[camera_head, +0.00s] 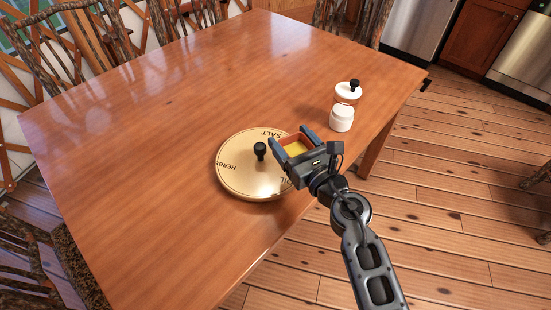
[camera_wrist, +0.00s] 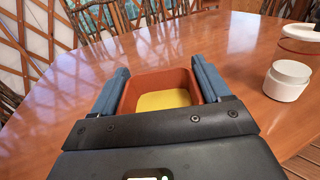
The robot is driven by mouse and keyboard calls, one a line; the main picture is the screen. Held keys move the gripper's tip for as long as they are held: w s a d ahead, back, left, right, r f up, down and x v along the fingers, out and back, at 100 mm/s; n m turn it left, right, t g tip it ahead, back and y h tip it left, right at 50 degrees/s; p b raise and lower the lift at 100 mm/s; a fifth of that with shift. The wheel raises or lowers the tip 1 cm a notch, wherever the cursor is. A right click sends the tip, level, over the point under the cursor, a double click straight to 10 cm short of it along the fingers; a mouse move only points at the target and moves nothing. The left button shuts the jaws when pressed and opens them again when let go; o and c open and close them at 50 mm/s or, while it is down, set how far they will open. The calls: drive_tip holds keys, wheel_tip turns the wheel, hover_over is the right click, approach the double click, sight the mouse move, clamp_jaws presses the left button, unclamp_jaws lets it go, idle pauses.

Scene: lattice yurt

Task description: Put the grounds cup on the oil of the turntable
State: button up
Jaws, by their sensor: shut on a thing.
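My gripper (camera_head: 289,136) is shut on a square, orange-brown cup with a yellow inside (camera_head: 296,149), which I take to be the grounds cup. In the wrist view the cup (camera_wrist: 160,101) sits upright between the two blue-grey fingers. The round, pale wooden turntable (camera_head: 237,181) lies on the table with a black knob at its middle. It bears the words SALT at the back, HERBS at the left and OIL at the front right. The cup shows over the turntable's right edge, between SALT and OIL. My gripper partly hides OIL. I cannot tell the cup's height above the turntable.
A white jar (camera_head: 341,119) and a white-lidded container with a black knob (camera_head: 348,91) stand on the table, right of the turntable. The wooden table (camera_head: 160,110) is clear at the left and back. Rustic chairs (camera_head: 85,35) stand along its far side.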

drive_tip(key=a+f, duration=0.1)
drive_tip(key=a, duration=0.1)
drive_tip(key=a+f+b, duration=0.1)
drive_tip(key=a, duration=0.1)
drive_tip(key=shift+w+f, duration=0.3)
drive_tip(key=shift+w, duration=0.1)
wheel_tip(320, 180, down, 4)
drive_tip(key=b, duration=0.3)
drive_tip(key=shift+r, duration=0.1)
drive_tip(key=o, duration=1.1)
drive_tip(key=shift+c, duration=0.2)
drive_tip(key=shift+s+d, duration=0.15)
drive_tip(key=v, duration=1.1)
drive_tip(key=shift+s+d, duration=0.2)
drive_tip(key=shift+s, duration=0.1)
